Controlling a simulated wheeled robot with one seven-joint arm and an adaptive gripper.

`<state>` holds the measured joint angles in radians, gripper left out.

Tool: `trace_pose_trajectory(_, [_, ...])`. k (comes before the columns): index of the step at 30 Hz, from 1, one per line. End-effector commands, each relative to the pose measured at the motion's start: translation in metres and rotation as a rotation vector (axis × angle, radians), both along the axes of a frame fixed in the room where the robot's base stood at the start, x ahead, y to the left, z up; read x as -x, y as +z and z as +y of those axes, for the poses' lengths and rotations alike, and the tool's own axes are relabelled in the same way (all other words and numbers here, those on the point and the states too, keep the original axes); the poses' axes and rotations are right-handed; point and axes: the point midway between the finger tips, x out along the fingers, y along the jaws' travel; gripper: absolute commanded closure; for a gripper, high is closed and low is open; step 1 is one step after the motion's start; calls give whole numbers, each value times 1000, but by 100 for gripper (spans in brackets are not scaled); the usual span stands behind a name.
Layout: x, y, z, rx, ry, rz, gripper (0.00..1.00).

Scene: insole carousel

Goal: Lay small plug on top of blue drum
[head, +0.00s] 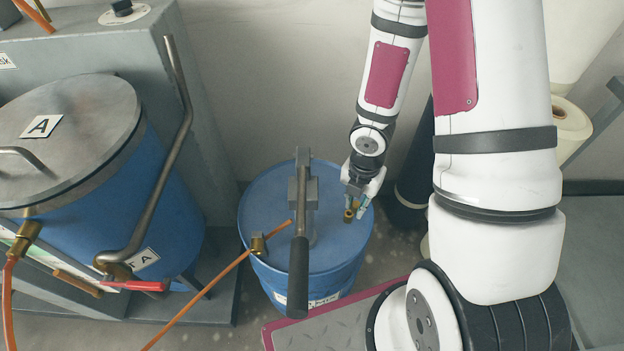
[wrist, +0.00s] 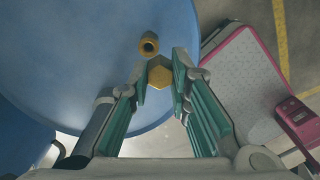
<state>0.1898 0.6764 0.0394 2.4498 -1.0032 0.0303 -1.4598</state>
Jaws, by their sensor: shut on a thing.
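The small plug is a brass hexagonal piece (wrist: 160,75) between my fingertips in the wrist view. My gripper (wrist: 165,88) is shut on it, with teal finger pads on either side. In the head view, my gripper (head: 361,203) points down over the right part of the blue drum's top (head: 262,205). Whether the plug touches the lid cannot be told. A small round brass piece with a dark hole (wrist: 149,44) shows just beyond the plug, over the blue top. Whether it is a separate piece is unclear. The drum top also fills much of the wrist view (wrist: 70,50).
A grey lever fixture with a dark handle (head: 299,275) stands over the drum's middle. A lidded blue tank (head: 80,105) stands left. A pink-edged plate (head: 335,318) lies in front.

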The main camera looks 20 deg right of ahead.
Motion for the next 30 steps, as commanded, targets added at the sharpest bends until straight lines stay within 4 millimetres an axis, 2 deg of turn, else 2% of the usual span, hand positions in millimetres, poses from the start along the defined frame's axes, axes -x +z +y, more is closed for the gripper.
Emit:
trace_pose_trajectory(2, [-4,-1,1,0,1,-1,100])
trace_pose_trajectory(5, [-19,-1,7,-2,1,-2,100])
trace_pose_trajectory(15, [-99,-11,33,-2,0,-2,100])
trace_pose_trajectory(21, [-137,-15,45,-1,1,-2,100])
trace_pose_trajectory(25, [-148,-15,49,-1,0,-1,100])
trace_pose_trajectory(30, [-150,-24,50,1,1,2,100])
